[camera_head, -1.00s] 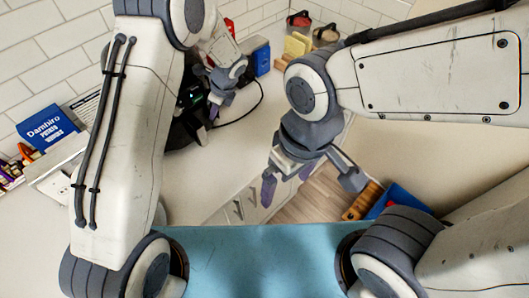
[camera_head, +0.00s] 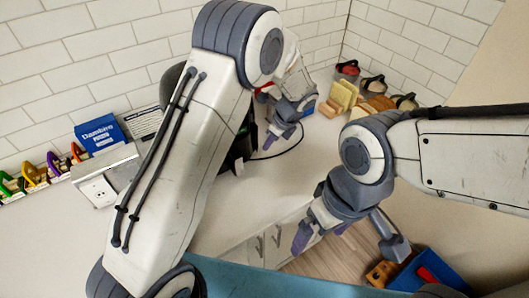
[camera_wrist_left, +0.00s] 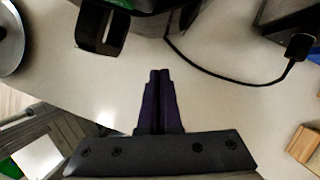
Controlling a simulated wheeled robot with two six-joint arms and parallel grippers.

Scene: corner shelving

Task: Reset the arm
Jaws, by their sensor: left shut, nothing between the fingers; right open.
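My left arm rises across the left of the head view. Its gripper (camera_head: 272,143) is over the counter beside a dark machine. In the left wrist view the left fingers (camera_wrist_left: 160,75) are together, with nothing between them, above the pale counter (camera_wrist_left: 110,85). My right arm comes in from the right. Its gripper (camera_head: 322,234) points down in front of the counter's front edge, with its fingers apart and nothing seen between them.
The dark machine (camera_head: 242,150) stands partly hidden behind my left arm, with a black cable (camera_wrist_left: 215,72) on the counter. A blue box (camera_head: 100,133) is at left. Wooden items (camera_head: 345,95) fill the back corner. A blue bin (camera_head: 445,268) is low at right.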

